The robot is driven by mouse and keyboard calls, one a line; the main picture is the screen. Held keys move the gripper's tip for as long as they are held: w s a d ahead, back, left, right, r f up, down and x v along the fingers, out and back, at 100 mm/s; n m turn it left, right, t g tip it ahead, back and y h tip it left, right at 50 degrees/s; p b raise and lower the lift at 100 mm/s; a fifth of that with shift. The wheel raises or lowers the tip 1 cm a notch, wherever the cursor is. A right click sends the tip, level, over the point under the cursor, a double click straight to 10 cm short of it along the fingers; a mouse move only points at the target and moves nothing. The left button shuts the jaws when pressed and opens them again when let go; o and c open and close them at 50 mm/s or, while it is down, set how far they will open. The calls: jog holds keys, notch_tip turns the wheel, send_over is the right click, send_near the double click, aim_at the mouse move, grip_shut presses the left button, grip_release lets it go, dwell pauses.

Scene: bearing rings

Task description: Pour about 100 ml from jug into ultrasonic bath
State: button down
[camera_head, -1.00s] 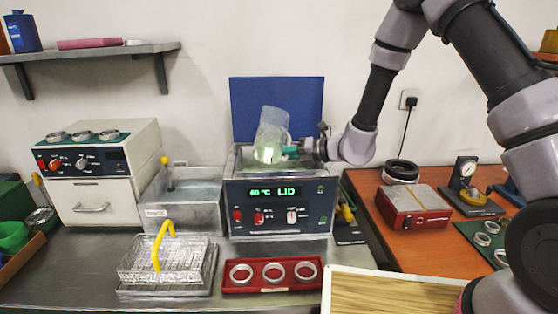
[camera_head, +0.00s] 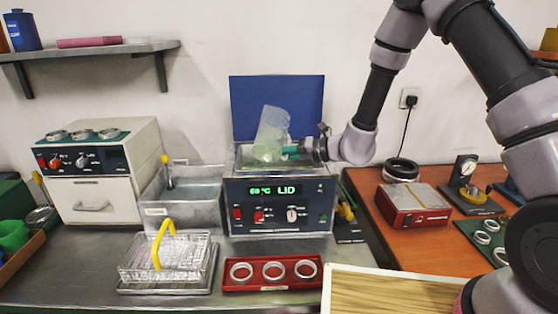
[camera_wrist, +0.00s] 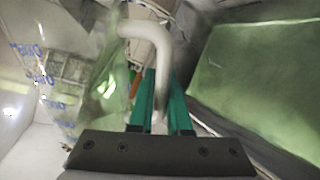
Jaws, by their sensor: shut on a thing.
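The clear jug (camera_head: 271,130) is tilted over the open ultrasonic bath (camera_head: 278,220), with some pale greenish liquid low in it. My gripper (camera_head: 292,152) is shut on the jug's handle from the right. In the wrist view the white handle (camera_wrist: 150,45) lies between the green fingers (camera_wrist: 160,100), and the jug's clear wall with blue print (camera_wrist: 45,75) is at the left. The bath's blue lid (camera_head: 277,105) stands upright behind, and its display reads 60 °C and LID. Whether liquid is leaving the spout cannot be told.
A grey tank (camera_head: 181,212) stands left of the bath. A wire basket (camera_head: 185,255) with a yellow handle and a red tray (camera_head: 270,285) of metal rings are in front. The orange table at right holds a red-sided box (camera_head: 413,205).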

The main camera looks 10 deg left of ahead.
jog(key=shift+f+m+g+p, duration=0.15)
jog(key=shift+m+g+p, duration=0.15)
dwell(0.5)
jog(key=shift+s, duration=0.4)
jog(key=shift+s+a, duration=0.1)
jog(key=shift+s, duration=0.15)
jog(key=shift+s+f+m+p, duration=0.1)
jog(key=shift+s+m+p, duration=0.1)
jog(key=shift+m+p, duration=0.15)
jog(key=w+n+t, duration=0.1)
jog(key=n, duration=0.1)
jog(key=w+r+n+t, duration=0.1)
jog(key=w+n, duration=0.1)
jog(key=shift+w+y+b, duration=0.25)
jog(key=shift+y+b, duration=0.05)
dwell(0.3)
